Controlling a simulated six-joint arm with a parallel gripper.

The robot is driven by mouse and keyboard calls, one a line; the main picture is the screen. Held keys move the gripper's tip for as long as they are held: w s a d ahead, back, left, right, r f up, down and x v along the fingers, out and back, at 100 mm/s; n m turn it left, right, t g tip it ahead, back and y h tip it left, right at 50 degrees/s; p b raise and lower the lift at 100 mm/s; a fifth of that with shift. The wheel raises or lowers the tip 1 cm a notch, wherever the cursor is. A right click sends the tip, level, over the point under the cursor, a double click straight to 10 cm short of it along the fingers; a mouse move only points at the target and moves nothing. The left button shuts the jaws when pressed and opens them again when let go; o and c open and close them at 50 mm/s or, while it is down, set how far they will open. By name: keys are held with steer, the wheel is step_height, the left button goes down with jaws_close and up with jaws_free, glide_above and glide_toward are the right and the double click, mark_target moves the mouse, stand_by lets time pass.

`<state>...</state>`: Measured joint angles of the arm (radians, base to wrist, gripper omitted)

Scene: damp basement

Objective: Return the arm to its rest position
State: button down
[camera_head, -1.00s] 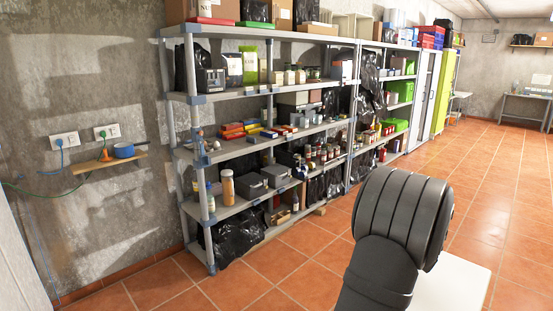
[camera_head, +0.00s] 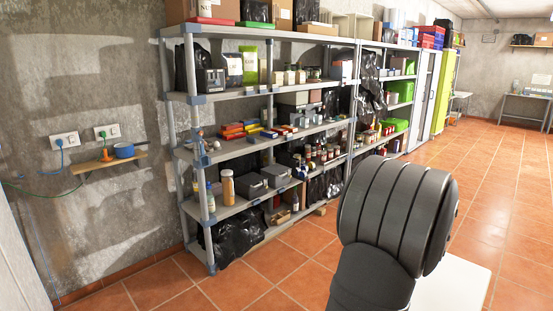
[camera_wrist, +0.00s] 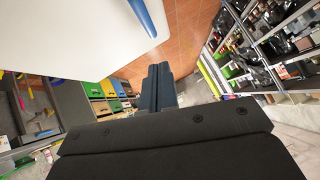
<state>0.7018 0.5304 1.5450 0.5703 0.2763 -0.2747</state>
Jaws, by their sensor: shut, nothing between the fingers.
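My gripper (camera_wrist: 158,88) shows in the wrist view as dark fingers pressed together, with nothing between them. It is shut and empty. In the head view, a dark ribbed section of my arm rises at the lower right, in front of the tiled floor. The gripper itself is not visible in the head view.
A grey shelving unit (camera_head: 280,140) full of boxes, jars and black bags stands along the wall. A small wooden wall shelf (camera_head: 108,162) holds a blue roll (camera_head: 124,150). The orange tiled floor (camera_head: 500,190) is open at right. Coloured drawers (camera_wrist: 105,92) show in the wrist view.

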steer(key=v, duration=0.7)
steer(key=x, duration=0.4)
steer(key=s+a+f+x, duration=0.1)
steer(key=x, duration=0.3)
steer(key=f+x, duration=0.1)
steer(key=x, duration=0.3)
steer(key=shift+f, duration=0.25)
steer(key=shift+s+d+r, duration=0.2)
steer(key=shift+d+r, duration=0.05)
steer(key=shift+r, duration=0.35)
steer(key=shift+s+d+r, duration=0.25)
steer(key=shift+r, duration=0.35)
steer(key=s+d+r+m+t+y, duration=0.3)
steer(key=s+d+r+m+t, duration=0.15)
steer(key=s+d+r, duration=0.5)
steer(key=s+d+m+t+y, duration=0.1)
steer(key=s+d+m+t, duration=0.3)
steer(key=s+d, duration=0.7)
steer(key=shift+r+t, duration=0.25)
steer(key=shift+t, duration=0.8)
